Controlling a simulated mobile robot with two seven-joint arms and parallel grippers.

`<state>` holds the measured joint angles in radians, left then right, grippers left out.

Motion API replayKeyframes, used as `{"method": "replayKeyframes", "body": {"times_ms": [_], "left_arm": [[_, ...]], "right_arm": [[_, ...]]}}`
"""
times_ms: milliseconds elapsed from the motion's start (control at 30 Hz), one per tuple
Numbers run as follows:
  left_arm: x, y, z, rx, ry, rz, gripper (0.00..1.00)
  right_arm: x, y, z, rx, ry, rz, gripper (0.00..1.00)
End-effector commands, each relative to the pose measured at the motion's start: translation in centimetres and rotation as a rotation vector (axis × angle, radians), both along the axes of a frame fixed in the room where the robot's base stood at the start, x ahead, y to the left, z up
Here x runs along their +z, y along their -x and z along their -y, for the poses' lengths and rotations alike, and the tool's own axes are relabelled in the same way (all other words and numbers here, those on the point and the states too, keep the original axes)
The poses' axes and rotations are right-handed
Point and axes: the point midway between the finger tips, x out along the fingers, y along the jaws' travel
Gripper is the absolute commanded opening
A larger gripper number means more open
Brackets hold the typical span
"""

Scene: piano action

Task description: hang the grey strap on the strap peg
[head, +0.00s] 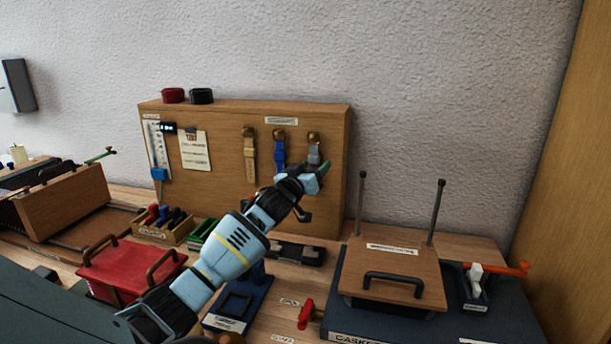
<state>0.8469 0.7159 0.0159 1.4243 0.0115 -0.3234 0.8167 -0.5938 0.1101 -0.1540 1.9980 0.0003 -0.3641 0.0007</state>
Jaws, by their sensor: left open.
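The grey strap (314,154) hangs at the right end of a row of three straps on the upright wooden board. A brass-coloured strap peg (313,137) shows at its top, and the strap appears to be on it. My left gripper (314,190) is open, just below and in front of the grey strap. It hides the strap's lower end. I cannot tell whether a finger touches the strap. My right gripper is not in view.
A blue strap (279,150) and a tan strap (250,157) hang to the left. A wooden-topped press with two upright rods (397,262) stands at the right. A red lidded box (130,268) and small trays crowd the bench.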

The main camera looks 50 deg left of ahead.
Motion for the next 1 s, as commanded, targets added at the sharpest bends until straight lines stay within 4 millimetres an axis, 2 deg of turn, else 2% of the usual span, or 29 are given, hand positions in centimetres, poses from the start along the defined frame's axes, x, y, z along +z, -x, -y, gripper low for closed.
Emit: {"method": "replayKeyframes", "body": {"times_ms": [300, 500, 1000], "left_arm": [[-0.6, 4.0, 1.3, -0.001, -0.001, -0.001, 0.56], [-0.8, 5.7, 1.9, -0.001, 0.000, -0.001, 0.56], [-0.7, 6.2, 2.0, 0.000, 0.000, 0.001, 0.56]], "right_arm": [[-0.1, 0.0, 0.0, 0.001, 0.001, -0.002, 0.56], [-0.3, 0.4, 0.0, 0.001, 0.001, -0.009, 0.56], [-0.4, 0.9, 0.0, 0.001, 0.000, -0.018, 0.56]]}}
